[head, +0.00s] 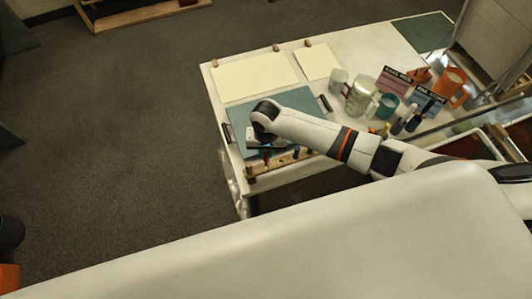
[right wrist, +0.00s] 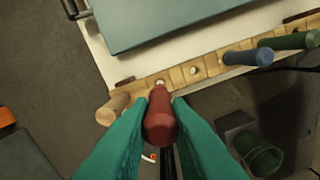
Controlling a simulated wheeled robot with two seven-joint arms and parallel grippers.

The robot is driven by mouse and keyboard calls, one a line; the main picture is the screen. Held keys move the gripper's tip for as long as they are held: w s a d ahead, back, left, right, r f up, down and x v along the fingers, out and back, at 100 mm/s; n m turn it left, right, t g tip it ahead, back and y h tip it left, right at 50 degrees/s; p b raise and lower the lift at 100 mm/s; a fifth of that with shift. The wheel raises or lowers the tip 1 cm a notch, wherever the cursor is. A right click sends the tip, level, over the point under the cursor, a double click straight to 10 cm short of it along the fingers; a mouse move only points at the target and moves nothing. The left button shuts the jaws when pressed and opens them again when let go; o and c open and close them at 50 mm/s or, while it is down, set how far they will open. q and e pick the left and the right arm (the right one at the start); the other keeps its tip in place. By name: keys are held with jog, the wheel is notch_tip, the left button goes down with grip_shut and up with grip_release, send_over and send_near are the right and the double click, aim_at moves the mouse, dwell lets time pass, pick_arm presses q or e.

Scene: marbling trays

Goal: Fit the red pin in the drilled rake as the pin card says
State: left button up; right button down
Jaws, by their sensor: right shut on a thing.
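My right gripper (head: 266,146) is low over the near left corner of the table. In the right wrist view its teal fingers (right wrist: 160,108) are shut on the red pin (right wrist: 161,122). The wooden drilled rake (right wrist: 212,62) runs along the table's edge, also seen in the head view (head: 290,160). The red pin's far end is close to the rake's leftmost visible hole (right wrist: 160,83); I cannot tell whether it touches. Another hole (right wrist: 193,70) is empty. A blue pin (right wrist: 248,55) and a green pin (right wrist: 290,40) stand farther right. My left gripper is not seen.
Two cards, one reddish (head: 396,78) and one dark (head: 428,100), stand at the right with unreadable print. A teal mat (head: 290,103) and cream sheets (head: 255,77) lie flat.

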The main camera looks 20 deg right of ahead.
aim_at(266, 160)
jog(key=shift+f+b, duration=1.55)
jog(key=shift+f, duration=1.45)
jog(key=c, duration=1.3)
grip_release()
notch_tip(266, 160, up, 12)
jog(key=shift+r+b, duration=0.1)
jog(key=shift+b, duration=0.4)
